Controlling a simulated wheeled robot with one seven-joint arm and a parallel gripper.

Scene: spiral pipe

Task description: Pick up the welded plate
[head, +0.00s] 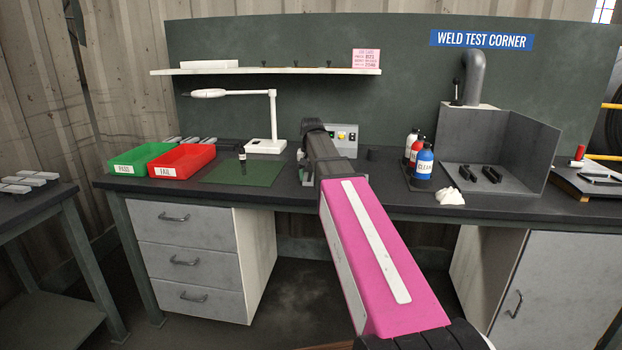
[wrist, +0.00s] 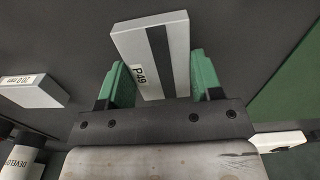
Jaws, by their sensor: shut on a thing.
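The welded plate (wrist: 180,45) is a light grey block with a dark stripe along it and the label P49, seen in the wrist view. My gripper (wrist: 158,78) has green fingers on both sides of the plate and is shut on it. The plate sticks out beyond the fingers. In the head view my gripper (head: 308,172) is low over the workbench, right of the green mat. My arm hides most of the plate there. I cannot tell whether the plate touches the bench.
A green PASS bin (head: 130,159), a red FAIL bin (head: 182,161) and a white lamp (head: 265,146) stand left on the workbench (head: 385,195). Spray bottles (head: 425,163) and a grey booth (head: 490,140) stand right. Another labelled grey block (wrist: 30,91) lies left in the wrist view.

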